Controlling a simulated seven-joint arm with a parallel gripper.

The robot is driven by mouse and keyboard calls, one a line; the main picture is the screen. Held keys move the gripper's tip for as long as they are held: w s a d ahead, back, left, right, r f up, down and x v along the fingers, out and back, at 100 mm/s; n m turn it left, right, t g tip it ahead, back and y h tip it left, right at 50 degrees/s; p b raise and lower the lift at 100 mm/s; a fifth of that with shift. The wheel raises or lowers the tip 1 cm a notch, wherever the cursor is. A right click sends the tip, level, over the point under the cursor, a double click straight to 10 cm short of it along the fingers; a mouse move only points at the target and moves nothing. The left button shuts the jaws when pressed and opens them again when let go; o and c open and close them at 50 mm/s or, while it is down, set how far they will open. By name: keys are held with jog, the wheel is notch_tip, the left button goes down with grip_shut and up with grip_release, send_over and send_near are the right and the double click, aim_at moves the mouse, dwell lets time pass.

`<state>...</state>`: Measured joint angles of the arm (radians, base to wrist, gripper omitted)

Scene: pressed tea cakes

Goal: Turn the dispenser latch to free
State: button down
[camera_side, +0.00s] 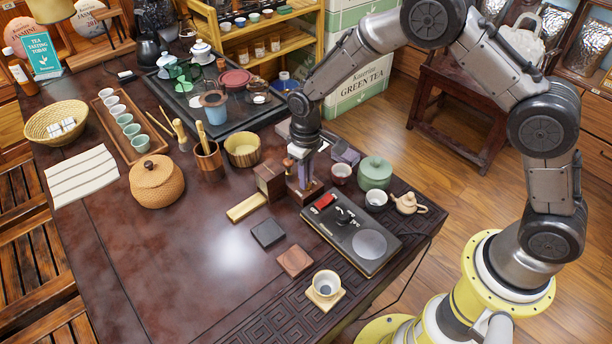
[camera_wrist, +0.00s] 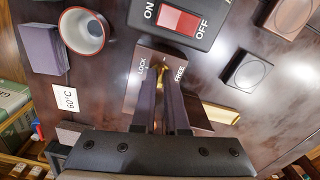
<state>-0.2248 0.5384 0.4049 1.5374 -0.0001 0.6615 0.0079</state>
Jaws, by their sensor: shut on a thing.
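The dispenser (camera_side: 312,192) stands on the dark table, and its brown top (camera_wrist: 147,58) shows in the wrist view. The word LOCK is on the left of it and FREE on the right. The small brass latch (camera_wrist: 162,72) sits between the two words, partly hidden by my fingers. It appears to lie between the marks; its exact angle is hard to tell. My gripper (camera_wrist: 163,92) is shut on the latch from above. In the side view my gripper (camera_side: 300,172) points down at the dispenser and hides the latch.
A black device with a red ON/OFF switch (camera_wrist: 180,21) lies close beside the dispenser. A red-and-white cup (camera_wrist: 83,31) and a purple box (camera_wrist: 43,48) are on the left. A wooden box (camera_side: 269,180) stands close by.

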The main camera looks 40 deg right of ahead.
jog(key=shift+r+m, duration=0.1)
jog(key=shift+m, duration=1.1)
jog(key=shift+w, duration=0.1)
jog(key=c, duration=0.9)
grip_release()
jog(key=shift+c, duration=0.2)
notch_tip(320, 180, up, 14)
jog(key=shift+d, duration=0.1)
